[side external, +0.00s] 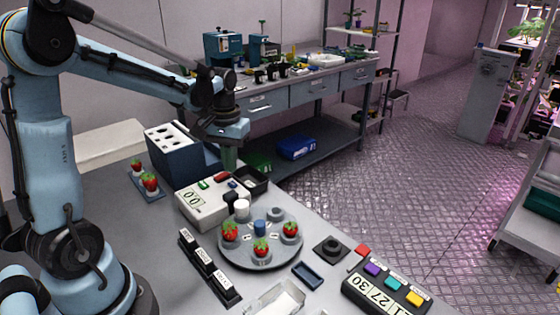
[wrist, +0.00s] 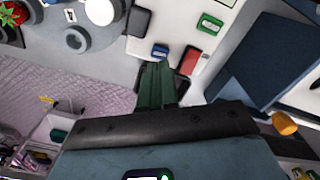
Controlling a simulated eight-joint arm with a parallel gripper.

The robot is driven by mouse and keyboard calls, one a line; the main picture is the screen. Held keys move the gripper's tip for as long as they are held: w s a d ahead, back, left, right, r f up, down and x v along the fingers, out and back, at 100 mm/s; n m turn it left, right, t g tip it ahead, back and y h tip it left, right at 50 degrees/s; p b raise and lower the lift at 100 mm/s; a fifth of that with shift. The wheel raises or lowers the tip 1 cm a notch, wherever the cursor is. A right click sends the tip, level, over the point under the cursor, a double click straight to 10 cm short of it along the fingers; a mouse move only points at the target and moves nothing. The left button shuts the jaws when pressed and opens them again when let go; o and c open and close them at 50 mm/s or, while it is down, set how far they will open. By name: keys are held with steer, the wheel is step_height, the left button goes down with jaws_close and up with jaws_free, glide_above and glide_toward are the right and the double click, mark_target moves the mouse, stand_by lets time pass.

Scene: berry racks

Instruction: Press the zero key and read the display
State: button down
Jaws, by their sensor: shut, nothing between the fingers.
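A white instrument (side external: 205,208) stands on the bench with a display (side external: 192,199) that seems to read 0.0. On its top are a green key (side external: 203,184), a red key (side external: 222,177) and a blue key (side external: 232,184). The wrist view also shows the green key (wrist: 209,24), red key (wrist: 192,58) and blue key (wrist: 160,51). Their labels are too small to read. My gripper (side external: 229,167) points down behind the instrument, shut and empty. In the wrist view its green fingertips (wrist: 156,66) appear just below the blue key; I cannot tell whether they touch anything.
A round turntable (side external: 262,254) with strawberries is in front at right, near a white cylinder (side external: 241,208). A panel with coloured keys (side external: 372,292) sits at the front right.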

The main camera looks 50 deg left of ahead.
step_height(320, 180, up, 4)
steer(key=shift+f, duration=0.1)
stand_by(0.4)
steer(key=s+d+m+t, duration=0.3)
steer(key=d, duration=0.4)
steer(key=s+d+m+t, duration=0.3)
steer(key=d+t, duration=0.1)
steer(key=d, duration=0.3)
steer(key=shift+r, duration=0.25)
stand_by(1.8)
